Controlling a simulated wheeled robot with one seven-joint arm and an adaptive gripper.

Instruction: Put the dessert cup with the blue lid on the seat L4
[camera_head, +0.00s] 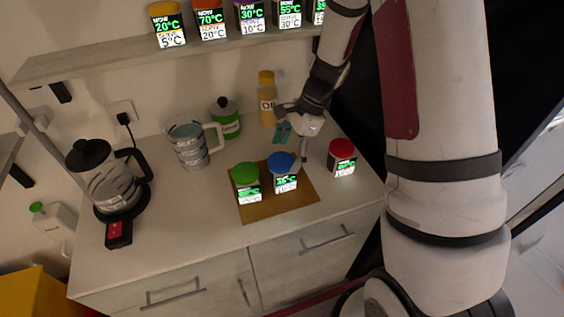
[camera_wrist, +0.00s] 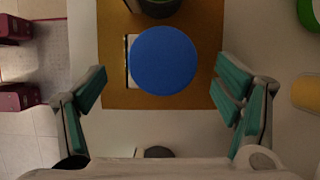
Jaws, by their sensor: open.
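The blue-lidded cup (camera_head: 284,172) stands upright on a brown board (camera_head: 250,213) on the counter, with a lit label on its front. In the wrist view its round blue lid (camera_wrist: 163,60) lies between and just beyond the fingers of my gripper (camera_wrist: 160,88). My gripper (camera_head: 291,143) is open and empty, close behind the cup in the head view, fingers apart on either side. I cannot tell whether a finger touches the cup. No marking reading L4 can be made out.
A green-lidded cup (camera_head: 246,183) stands left of the blue one, a red-lidded cup (camera_head: 341,157) to the right. Behind are a mug (camera_head: 189,147), green jar (camera_head: 225,118) and oil bottle (camera_head: 267,99). A kettle (camera_head: 103,178) stands left. Several lidded cups line the shelf (camera_head: 110,63).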

